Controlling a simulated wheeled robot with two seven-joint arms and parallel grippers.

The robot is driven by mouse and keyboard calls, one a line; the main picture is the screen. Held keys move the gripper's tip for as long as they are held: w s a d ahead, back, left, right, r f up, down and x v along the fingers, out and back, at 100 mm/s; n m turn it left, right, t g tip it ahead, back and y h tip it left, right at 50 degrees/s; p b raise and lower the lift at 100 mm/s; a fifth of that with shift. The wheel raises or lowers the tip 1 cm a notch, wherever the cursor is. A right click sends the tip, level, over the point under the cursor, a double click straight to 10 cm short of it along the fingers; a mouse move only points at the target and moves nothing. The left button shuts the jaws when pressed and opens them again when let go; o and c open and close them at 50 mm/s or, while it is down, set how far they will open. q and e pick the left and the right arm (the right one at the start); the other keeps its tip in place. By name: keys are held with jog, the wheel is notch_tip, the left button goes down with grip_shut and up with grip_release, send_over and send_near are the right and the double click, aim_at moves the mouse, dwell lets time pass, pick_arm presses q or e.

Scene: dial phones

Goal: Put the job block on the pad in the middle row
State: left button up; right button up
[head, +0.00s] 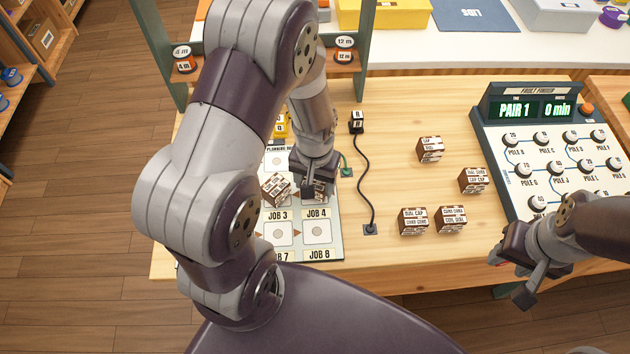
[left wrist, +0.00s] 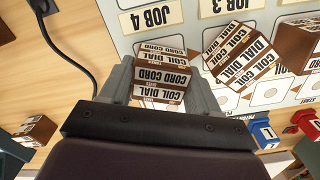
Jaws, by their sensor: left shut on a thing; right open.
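My left gripper (head: 316,181) is low over the job sheet (head: 297,240), shut on a brown block with white labels (head: 318,190). In the left wrist view, the held block (left wrist: 162,76) reads "COIL DIAL" and "CORD CORD" and sits between both fingers. It is beside the "JOB 4" label, over or on that pad; contact with the pad cannot be told. A second labelled block (head: 276,188) stands turned askew beside it, above the "JOB 3" label; it also shows in the left wrist view (left wrist: 242,55). My right gripper (head: 513,278) is open and empty at the table's front right.
Several similar blocks (head: 413,221) stand on the table right of the sheet. A black cord (head: 367,185) runs beside the sheet. The fault finder box (head: 540,150) stands at the right. The two front pads (head: 317,232) are bare. My left arm hides the sheet's left part.

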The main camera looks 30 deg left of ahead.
pick_arm(q)
jog(key=shift+a+f, duration=0.1)
jog(key=shift+f, duration=0.15)
jog(key=shift+f, duration=0.1)
jog(key=o, duration=0.8)
notch_tip(320, 180, up, 12)
jog(key=p, duration=0.1)
jog(key=s+d, duration=0.1)
jog(key=s+m+t, duration=0.1)
jog(key=s, duration=0.1)
jog(key=s+d+r+m, duration=0.1)
jog(key=shift+s+d, duration=0.15)
jog(key=shift+d, duration=0.15)
